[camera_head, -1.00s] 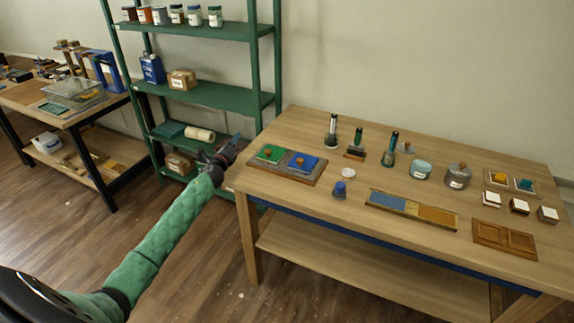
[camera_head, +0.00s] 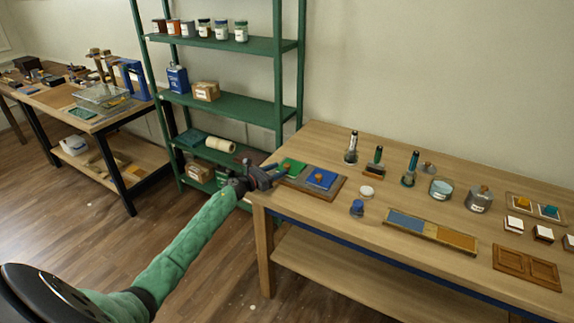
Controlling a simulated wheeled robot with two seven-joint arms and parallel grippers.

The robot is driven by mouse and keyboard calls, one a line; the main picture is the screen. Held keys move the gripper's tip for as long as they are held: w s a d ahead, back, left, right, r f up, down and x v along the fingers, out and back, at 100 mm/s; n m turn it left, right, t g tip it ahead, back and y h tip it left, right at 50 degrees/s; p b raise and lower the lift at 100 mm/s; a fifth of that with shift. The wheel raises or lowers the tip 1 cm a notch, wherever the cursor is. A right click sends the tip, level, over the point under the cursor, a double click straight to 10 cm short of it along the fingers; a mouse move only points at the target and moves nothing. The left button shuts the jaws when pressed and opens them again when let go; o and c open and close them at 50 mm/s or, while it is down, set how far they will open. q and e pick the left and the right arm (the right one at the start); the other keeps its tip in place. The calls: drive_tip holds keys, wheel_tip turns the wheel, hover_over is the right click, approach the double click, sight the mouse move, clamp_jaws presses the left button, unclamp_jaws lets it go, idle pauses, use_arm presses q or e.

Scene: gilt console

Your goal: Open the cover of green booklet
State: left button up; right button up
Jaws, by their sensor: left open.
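The green booklet (camera_head: 294,167) lies flat at the left end of a brown board (camera_head: 334,191) on the wooden table, partly hidden by my left gripper. A blue booklet (camera_head: 321,178) with a small brown knob lies beside it on the same board. My left gripper (camera_head: 281,174) is open and empty at the table's left edge, in front of the green booklet's left side. I cannot tell whether it touches the booklet. My right gripper is not in view.
A blue-and-orange tray (camera_head: 431,231) and several bottles stand farther right. A green shelf (camera_head: 235,104) rises behind my left arm.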

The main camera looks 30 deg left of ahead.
sight(287, 164)
use_arm(q)
drive_tip(key=p+x, duration=0.1)
drive_tip(key=x, duration=0.2)
drive_tip(key=shift+w+d+r, duration=0.1)
drive_tip(key=shift+w+r, duration=0.05)
drive_tip(key=shift+p+x, duration=0.45)
drive_tip(key=shift+x, duration=0.45)
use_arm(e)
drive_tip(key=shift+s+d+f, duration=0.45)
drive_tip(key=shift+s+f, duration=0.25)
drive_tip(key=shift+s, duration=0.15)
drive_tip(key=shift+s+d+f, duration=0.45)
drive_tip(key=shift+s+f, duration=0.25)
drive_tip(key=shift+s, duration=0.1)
use_arm(q)
clamp_jaws()
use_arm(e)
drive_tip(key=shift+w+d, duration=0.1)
